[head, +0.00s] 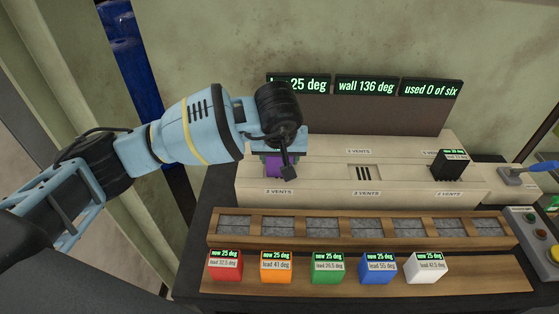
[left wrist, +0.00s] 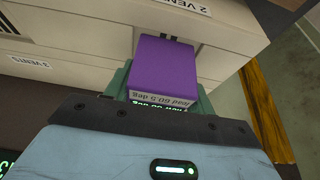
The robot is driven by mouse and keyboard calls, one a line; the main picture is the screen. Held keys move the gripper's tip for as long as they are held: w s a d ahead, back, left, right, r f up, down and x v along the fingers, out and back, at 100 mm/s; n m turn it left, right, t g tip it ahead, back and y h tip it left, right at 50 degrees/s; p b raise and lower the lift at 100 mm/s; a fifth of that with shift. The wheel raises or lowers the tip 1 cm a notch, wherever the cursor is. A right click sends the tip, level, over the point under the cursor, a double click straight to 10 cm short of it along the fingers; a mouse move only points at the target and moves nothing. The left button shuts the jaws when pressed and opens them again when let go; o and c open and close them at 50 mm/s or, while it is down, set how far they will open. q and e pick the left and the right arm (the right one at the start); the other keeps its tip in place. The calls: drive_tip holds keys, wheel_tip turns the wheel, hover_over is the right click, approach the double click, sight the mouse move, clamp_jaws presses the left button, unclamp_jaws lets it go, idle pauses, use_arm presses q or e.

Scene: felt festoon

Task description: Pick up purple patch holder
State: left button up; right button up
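The purple patch holder (head: 273,166) sits at the left vent spot on the cream vented unit, partly hidden by my left gripper (head: 283,160). Teal finger parts of my left gripper (left wrist: 163,100) show on both sides of the block. I cannot tell whether they press on it or stand slightly apart. My right gripper is out of view.
Red (head: 225,266), orange (head: 276,267), green (head: 327,268), blue (head: 378,269) and white (head: 427,269) blocks stand on a wooden ledge. Behind them is a wooden rack (head: 360,212) with grey pads. A black block (head: 450,166) sits on the unit's right; dark displays (head: 366,87) stand behind.

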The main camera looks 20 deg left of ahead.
use_arm(q)
drive_tip(key=c, duration=0.5)
drive_tip(key=shift+r, duration=0.2)
drive_tip(key=shift+r, duration=0.5)
wheel_tip(320, 180, up, 2)
drive_tip(key=shift+r, duration=0.15)
drive_tip(key=shift+s+d+r+b, duration=0.2)
drive_tip(key=shift+s+d, duration=1.45)
drive_tip(key=shift+s, duration=0.45)
drive_tip(key=shift+s+d+r+b, duration=0.25)
drive_tip(key=shift+s+d, duration=1.35)
drive_tip(key=shift+s, duration=0.55)
drive_tip(key=shift+s+d+r+b, duration=0.2)
drive_tip(key=shift+s+d, duration=1.45)
drive_tip(key=shift+s, duration=0.45)
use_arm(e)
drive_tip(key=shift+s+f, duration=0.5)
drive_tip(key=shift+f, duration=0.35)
